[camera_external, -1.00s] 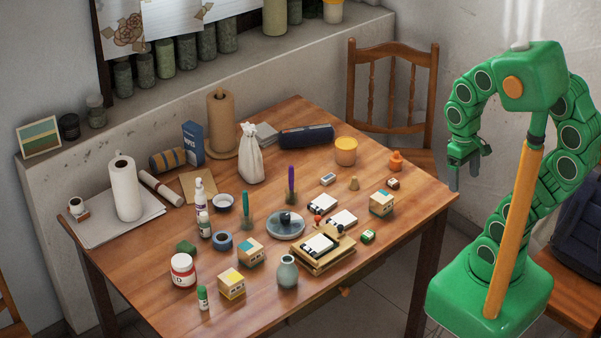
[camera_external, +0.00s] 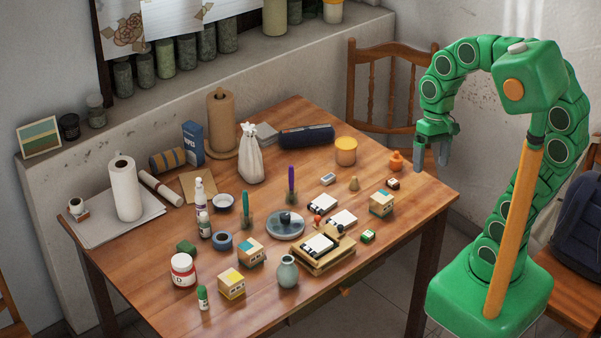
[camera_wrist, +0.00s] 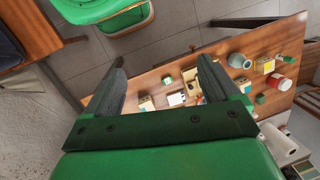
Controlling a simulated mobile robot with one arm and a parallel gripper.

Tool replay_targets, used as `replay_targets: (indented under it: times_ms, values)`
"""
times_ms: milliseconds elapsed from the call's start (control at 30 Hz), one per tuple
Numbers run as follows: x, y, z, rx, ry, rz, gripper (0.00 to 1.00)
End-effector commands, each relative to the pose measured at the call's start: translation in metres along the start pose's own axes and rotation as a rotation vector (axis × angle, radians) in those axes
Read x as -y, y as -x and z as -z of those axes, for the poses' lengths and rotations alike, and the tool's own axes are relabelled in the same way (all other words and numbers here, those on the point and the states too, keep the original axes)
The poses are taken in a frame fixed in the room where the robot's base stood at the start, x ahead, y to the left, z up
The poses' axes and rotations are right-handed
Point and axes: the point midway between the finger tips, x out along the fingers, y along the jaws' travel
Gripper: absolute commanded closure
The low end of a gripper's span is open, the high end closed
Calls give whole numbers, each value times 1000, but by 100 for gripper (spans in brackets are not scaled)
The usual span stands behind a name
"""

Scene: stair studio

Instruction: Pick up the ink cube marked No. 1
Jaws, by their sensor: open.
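One cube with a teal top (camera_external: 381,204) is near the right edge, another with a teal top (camera_external: 250,252) is nearer the middle, and one with a yellow top (camera_external: 231,285) is at the front. Their markings are too small to read, so I cannot tell which is No. 1. My gripper (camera_external: 431,167) is open and empty, above the table's right corner and apart from every cube. In the wrist view, my gripper (camera_wrist: 160,62) has its fingers spread, with a cube (camera_wrist: 146,103) showing between them.
An orange bottle (camera_external: 396,161) stands near the gripper's side of the table. A small green block (camera_external: 368,236), a wooden press (camera_external: 322,252) and a grey-green vase (camera_external: 287,271) stand along the front. A chair (camera_external: 390,100) is behind the right corner.

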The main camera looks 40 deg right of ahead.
Motion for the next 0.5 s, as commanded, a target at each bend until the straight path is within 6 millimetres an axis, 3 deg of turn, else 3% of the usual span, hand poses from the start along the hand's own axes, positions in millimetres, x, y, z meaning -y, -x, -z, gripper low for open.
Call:
replay_targets:
  times_ms: [500]
  values:
    - [137, 4, 85, 144, -308, 328, 11]
